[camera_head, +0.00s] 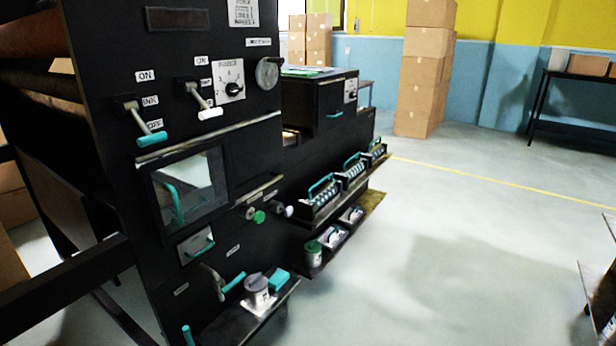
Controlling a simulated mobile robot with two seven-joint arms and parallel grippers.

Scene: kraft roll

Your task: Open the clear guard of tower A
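A black machine tower (110,60) fills the left of the head view. A clear guard (203,180) in a dark frame sits in its front face, below two teal and white levers. A teal handle (173,201) stands upright at the guard's left side. The guard looks shut, lying close to the tower's face. I cannot read any label that says which tower this is. Neither of my grippers is in view.
More machine units (330,190) extend back to the right. Stacked cartons (424,70) stand behind.

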